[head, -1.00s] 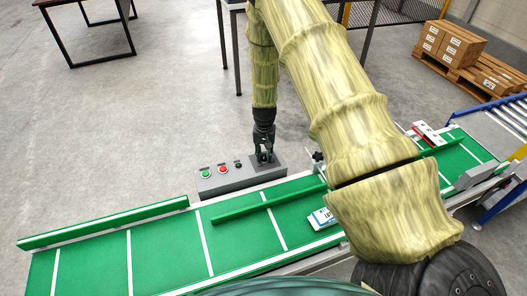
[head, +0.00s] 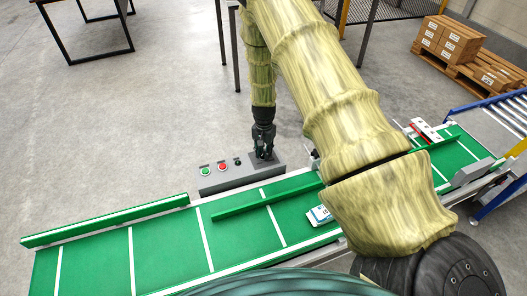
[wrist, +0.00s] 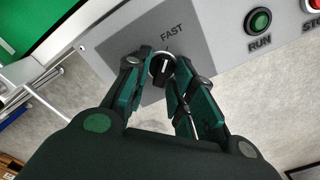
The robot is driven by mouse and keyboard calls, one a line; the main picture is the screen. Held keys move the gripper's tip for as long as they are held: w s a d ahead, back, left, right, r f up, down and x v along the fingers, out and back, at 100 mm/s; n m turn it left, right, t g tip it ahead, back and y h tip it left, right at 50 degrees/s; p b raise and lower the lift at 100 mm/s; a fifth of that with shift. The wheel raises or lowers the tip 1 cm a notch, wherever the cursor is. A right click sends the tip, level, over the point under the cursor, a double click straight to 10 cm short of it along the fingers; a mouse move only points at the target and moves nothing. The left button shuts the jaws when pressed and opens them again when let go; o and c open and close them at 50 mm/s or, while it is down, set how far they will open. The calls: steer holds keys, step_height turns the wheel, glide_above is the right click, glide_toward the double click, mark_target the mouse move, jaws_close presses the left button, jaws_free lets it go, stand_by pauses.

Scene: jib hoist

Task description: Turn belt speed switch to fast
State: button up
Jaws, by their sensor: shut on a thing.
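The belt speed switch (wrist: 161,68) is a black rotary knob with a white pointer line, on a grey panel at the end of the control box (head: 228,180). The word FAST is printed beside it in the wrist view. The pointer line lies roughly along the direction between my fingers, not clearly at the FAST label. My gripper (wrist: 162,75) has its dark green fingers on either side of the knob, closed on it. In the head view my gripper (head: 263,153) stands over the right end of the box, and the knob is hidden behind it.
A green RUN button (wrist: 257,21) and a red stop button (wrist: 314,4) sit on the same box. The green conveyor belt (head: 170,255) runs in front, carrying a white and blue packet (head: 319,215). Boxes on a pallet (head: 447,42) stand far right.

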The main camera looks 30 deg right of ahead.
mark_target(264, 152)
steer(key=shift+w, duration=0.1)
steer(key=o, duration=0.9)
steer(key=shift+o, duration=0.2)
step_height(264, 152, up, 12)
stand_by(0.4)
